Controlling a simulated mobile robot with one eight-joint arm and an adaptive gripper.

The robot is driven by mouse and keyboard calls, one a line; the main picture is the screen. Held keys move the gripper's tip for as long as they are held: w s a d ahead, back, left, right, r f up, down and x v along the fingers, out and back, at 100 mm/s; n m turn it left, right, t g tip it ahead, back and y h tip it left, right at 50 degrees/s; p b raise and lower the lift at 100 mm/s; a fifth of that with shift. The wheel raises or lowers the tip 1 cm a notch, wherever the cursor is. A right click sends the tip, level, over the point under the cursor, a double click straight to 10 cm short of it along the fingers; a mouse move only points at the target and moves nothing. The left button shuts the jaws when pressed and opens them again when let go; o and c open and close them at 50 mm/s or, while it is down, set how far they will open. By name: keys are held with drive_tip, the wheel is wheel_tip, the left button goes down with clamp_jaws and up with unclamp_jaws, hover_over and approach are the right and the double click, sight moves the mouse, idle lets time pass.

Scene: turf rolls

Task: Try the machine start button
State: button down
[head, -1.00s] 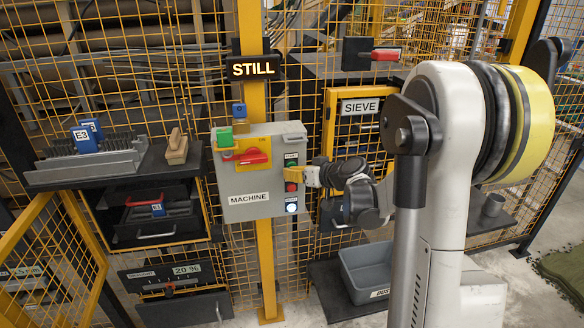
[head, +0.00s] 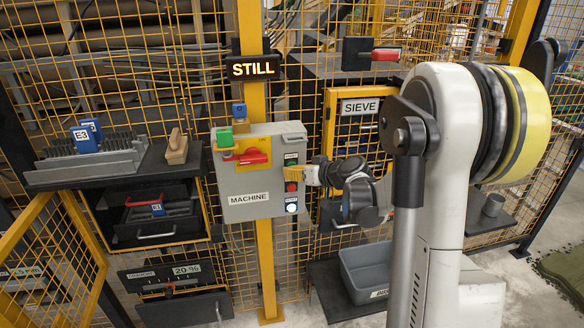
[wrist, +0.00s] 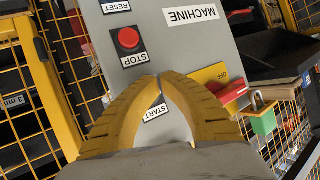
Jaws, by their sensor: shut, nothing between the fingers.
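The grey machine box (head: 250,185) is fixed to a yellow post, with a column of buttons on its right side. The START label (wrist: 155,112) shows between my fingers in the wrist view; the start button itself is hidden behind the fingertips there. My gripper (head: 292,173) is shut and empty, its yellow fingertips at the start button, just above the red stop button (head: 291,187). The stop button also shows in the wrist view (wrist: 128,40). I cannot tell whether the tips touch the start button. The sign (head: 252,69) above reads STILL.
A red switch handle (head: 253,158) on a yellow plate sits left of the buttons, with a green padlock (head: 225,138) beside it. A lit white reset button (head: 291,207) is below. A shelf (head: 110,175) stands left; the SIEVE door (head: 358,107) is right.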

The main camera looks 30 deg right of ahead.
drive_tip(key=shift+s+a, duration=0.2)
drive_tip(key=shift+s, duration=0.5)
drive_tip(key=shift+s, duration=0.1)
drive_tip(key=s, duration=0.2)
drive_tip(key=s+a, duration=0.1)
drive_tip(key=s, duration=0.1)
drive_tip(key=shift+s+a, duration=0.2)
drive_tip(key=shift+s, duration=0.1)
idle(0.5)
drive_tip(key=s+a+r+g, duration=0.2)
drive_tip(key=s+a+g, duration=0.2)
drive_tip(key=s+a, duration=0.85)
drive_tip(key=s+a+f+g+h, duration=0.1)
drive_tip(key=s+a+g+h, duration=0.1)
drive_tip(key=s, duration=1.1)
drive_tip(key=shift+a+m+h, duration=0.3)
drive_tip(key=shift+a+h, duration=0.3)
drive_tip(key=shift+a, duration=0.45)
